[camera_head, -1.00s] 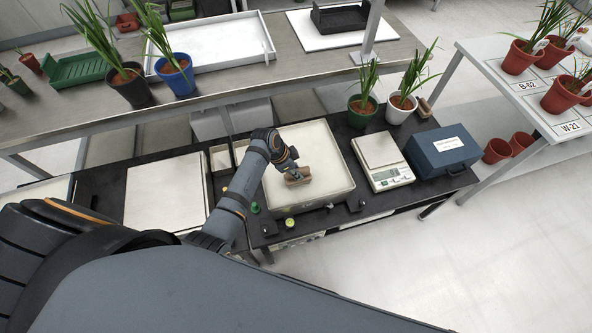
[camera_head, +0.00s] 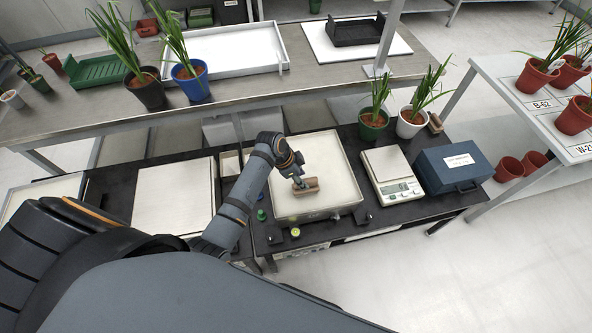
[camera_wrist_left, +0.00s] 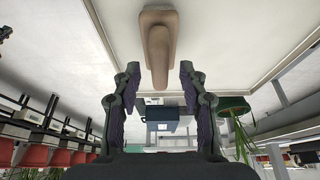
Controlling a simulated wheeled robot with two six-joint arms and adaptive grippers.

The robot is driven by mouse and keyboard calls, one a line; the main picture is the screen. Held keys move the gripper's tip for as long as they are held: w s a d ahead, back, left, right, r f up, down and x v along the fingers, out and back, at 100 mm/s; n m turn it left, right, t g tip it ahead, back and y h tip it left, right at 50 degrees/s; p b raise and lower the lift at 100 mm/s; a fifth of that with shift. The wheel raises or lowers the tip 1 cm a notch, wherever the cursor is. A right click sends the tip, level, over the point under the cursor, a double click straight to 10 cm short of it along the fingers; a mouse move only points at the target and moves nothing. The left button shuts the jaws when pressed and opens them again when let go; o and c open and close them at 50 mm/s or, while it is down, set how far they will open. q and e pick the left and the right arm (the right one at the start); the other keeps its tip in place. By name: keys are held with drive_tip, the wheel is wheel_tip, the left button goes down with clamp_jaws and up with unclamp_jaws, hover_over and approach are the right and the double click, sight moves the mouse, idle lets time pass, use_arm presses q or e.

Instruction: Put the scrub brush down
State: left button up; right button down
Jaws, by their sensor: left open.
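The scrub brush (camera_head: 307,188), tan and wooden-looking, lies on the pale top of a large square platform scale (camera_head: 340,196). In the left wrist view the brush (camera_wrist_left: 158,40) rests against the pale surface, its narrower upper part pointing towards the gap between my fingers. My left gripper (camera_head: 299,183) is just above and beside the brush in the head view. In the left wrist view my left gripper (camera_wrist_left: 160,76) is open, its fingers apart on either side with clear gaps to the brush. My right gripper is not seen.
A small scale (camera_head: 392,175) and a blue box (camera_head: 452,168) stand to the right. Potted plants in a green pot (camera_head: 373,125) and a white pot (camera_head: 410,123) stand behind. A pale flat plate (camera_head: 172,197) lies left. A green bottle (camera_head: 261,215) stands near the front edge.

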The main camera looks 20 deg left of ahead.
use_arm(q)
drive_tip(key=v, duration=0.9)
drive_tip(key=shift+s, duration=0.1)
